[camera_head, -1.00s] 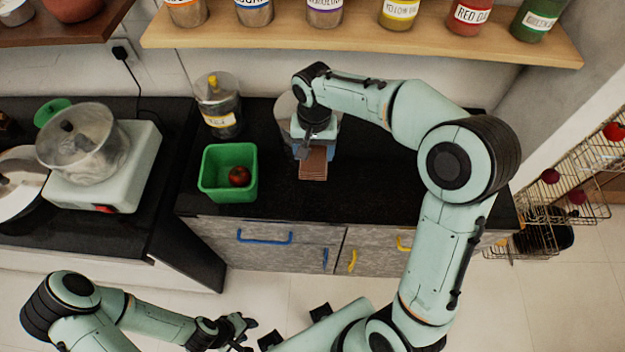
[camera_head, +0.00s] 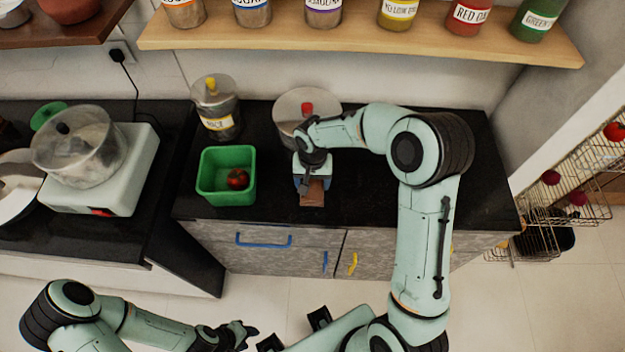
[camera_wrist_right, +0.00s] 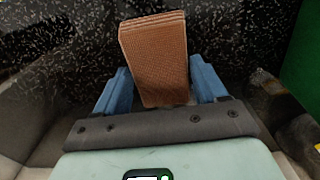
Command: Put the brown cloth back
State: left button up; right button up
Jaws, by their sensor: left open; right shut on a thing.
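The brown cloth (camera_head: 312,192) is a folded stack at the front part of the black counter, partly hidden under my right gripper (camera_head: 311,178). In the right wrist view the cloth (camera_wrist_right: 155,58) stands out from between the two blue fingers of the right gripper (camera_wrist_right: 160,88), which is shut on it. I cannot tell whether the cloth touches the counter. My left gripper (camera_head: 243,335) is open and empty, low in the head view, over the floor in front of the cabinets.
A green bin (camera_head: 227,176) with a red fruit stands left of the cloth. A rice jar (camera_head: 216,107) and a lidded pot (camera_head: 292,117) stand behind. A shelf with jars (camera_head: 360,36) hangs above. The counter's right part (camera_head: 480,185) is clear.

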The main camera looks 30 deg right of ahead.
aim_at(313, 184)
pick_arm(q)
jog(key=shift+f, duration=0.1)
pick_arm(e)
jog(key=shift+f, duration=0.1)
jog(key=o, duration=0.9)
pick_arm(q)
jog(key=shift+s, duration=0.1)
pick_arm(e)
jog(key=shift+o, duration=0.2)
pick_arm(q)
jog(key=shift+w+r+p, duration=0.45)
jog(key=shift+w+r, duration=0.05)
jog(key=shift+r, duration=0.15)
pick_arm(e)
notch_tip(313, 184, up, 12)
